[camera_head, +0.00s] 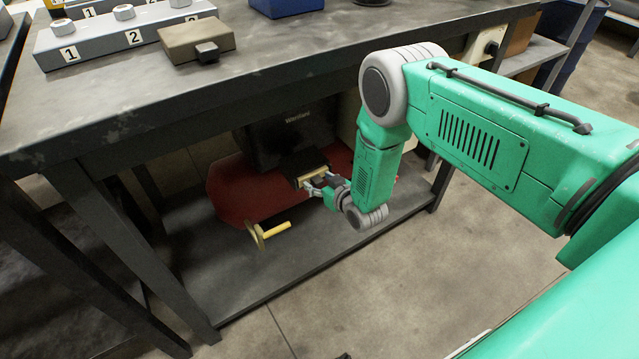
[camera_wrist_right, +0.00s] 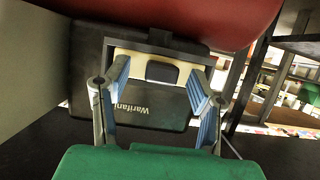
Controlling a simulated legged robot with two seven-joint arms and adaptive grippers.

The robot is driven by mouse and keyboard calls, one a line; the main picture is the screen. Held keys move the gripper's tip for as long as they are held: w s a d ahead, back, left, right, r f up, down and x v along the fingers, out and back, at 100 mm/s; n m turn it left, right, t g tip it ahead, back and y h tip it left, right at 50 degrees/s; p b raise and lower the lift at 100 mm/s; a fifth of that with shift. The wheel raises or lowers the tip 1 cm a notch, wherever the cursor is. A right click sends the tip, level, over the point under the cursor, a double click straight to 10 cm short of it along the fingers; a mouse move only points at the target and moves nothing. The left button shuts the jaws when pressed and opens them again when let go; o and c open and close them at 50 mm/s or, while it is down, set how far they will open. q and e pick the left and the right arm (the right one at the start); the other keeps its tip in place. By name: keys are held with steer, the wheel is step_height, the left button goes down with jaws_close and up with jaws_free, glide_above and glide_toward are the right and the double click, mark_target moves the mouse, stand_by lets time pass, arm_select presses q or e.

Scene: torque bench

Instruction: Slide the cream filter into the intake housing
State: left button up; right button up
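My right gripper (camera_head: 322,183) is right in front of the filter. Its fingers (camera_wrist_right: 158,83) are spread, one on each side of the tab, with visible gaps to it. My left gripper is not in view.
A red rounded tank (camera_head: 228,190) lies behind on the lower shelf (camera_head: 240,285), with a yellow handle-like part (camera_head: 268,232) at its front. The bench top (camera_head: 290,55) overhangs the shelf.

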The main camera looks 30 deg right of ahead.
steer(key=shift+s+f, duration=0.15)
steer(key=shift+s, duration=0.25)
steer(key=v, duration=1.1)
steer(key=shift+d, duration=0.1)
steer(key=s+a+r+g+p, duration=0.1)
steer(key=s+r+g+p, duration=0.1)
steer(key=s, duration=0.7)
steer(key=s+a+r+g+p, duration=0.1)
steer(key=s+g+p, duration=0.3)
steer(key=s, duration=0.6)
steer(key=s+a+r+g+h+p, duration=0.1)
steer(key=s+r+g+p, duration=0.2)
steer(key=s+g, duration=0.4)
steer(key=s+r, duration=0.1)
steer(key=s, duration=0.2)
steer(key=shift+a, duration=0.3)
